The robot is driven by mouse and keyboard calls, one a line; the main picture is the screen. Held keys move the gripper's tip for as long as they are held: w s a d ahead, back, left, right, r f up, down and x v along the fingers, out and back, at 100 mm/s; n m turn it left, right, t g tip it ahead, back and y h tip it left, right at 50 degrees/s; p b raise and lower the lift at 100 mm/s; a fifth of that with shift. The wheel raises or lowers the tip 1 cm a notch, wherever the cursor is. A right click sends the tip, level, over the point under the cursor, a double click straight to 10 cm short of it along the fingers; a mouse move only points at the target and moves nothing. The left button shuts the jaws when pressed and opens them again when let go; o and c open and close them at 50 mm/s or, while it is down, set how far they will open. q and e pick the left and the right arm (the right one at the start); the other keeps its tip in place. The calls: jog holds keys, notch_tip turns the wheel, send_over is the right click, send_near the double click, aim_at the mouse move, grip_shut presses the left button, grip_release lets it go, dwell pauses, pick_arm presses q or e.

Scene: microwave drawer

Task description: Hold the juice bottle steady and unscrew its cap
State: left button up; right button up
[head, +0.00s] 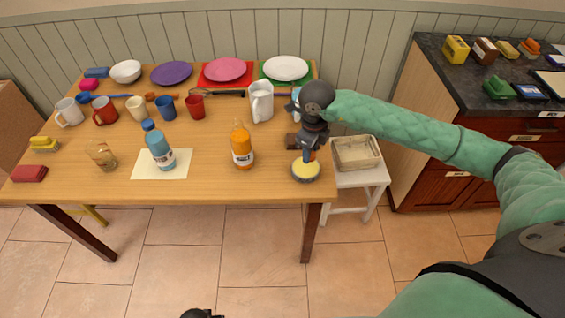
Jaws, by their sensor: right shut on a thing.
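The juice bottle (241,148), orange with a pale label, stands upright near the table's front edge. Its top looks orange; whether the cap sits on it is too small to tell. My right gripper (309,152) points down at the table's right front, to the right of the bottle and apart from it. It is shut on a small orange thing (312,155), mostly hidden by the fingers, just above a round yellow-topped dish (306,172). A dark shape at the bottom edge may be my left gripper (200,314); its fingers cannot be made out.
A blue bottle (160,147) stands on a pale mat (180,170) left of the juice bottle. A glass (102,155), several mugs and a white pitcher (261,101) stand on the table. Plates line the back. A white stool with a tray (358,163) stands right.

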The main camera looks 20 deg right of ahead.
jog(key=shift+s+d+f+m, duration=0.1)
jog(key=shift+s+d+m, duration=0.3)
jog(key=shift+m, duration=0.9)
jog(key=shift+f, duration=0.1)
jog(key=shift+w+a+f+p, duration=0.25)
jog(key=shift+w+a+p, duration=0.1)
jog(key=shift+w, duration=0.1)
jog(key=shift+w+a+f+p, duration=0.2)
jog(key=shift+w+f+p, duration=0.05)
jog(key=shift+w+p, duration=0.15)
jog(key=p, duration=0.4)
send_over(283, 164)
notch_tip(283, 164, down, 6)
jog(key=shift+r, duration=0.25)
jog(key=shift+w+a+f, duration=0.1)
jog(key=shift+f, duration=0.15)
jog(key=shift+f+p, duration=0.95)
jog(key=shift+f, duration=0.55)
pick_arm(q)
jog(key=s+a+f, duration=0.2)
jog(key=f, duration=0.7)
jog(key=s+a+f, duration=0.3)
jog(key=f, duration=0.7)
jog(key=shift+s+a+t, duration=0.25)
jog(key=shift+s+t, duration=0.05)
jog(key=shift+t, duration=0.1)
pick_arm(e)
jog(key=shift+f, duration=0.5)
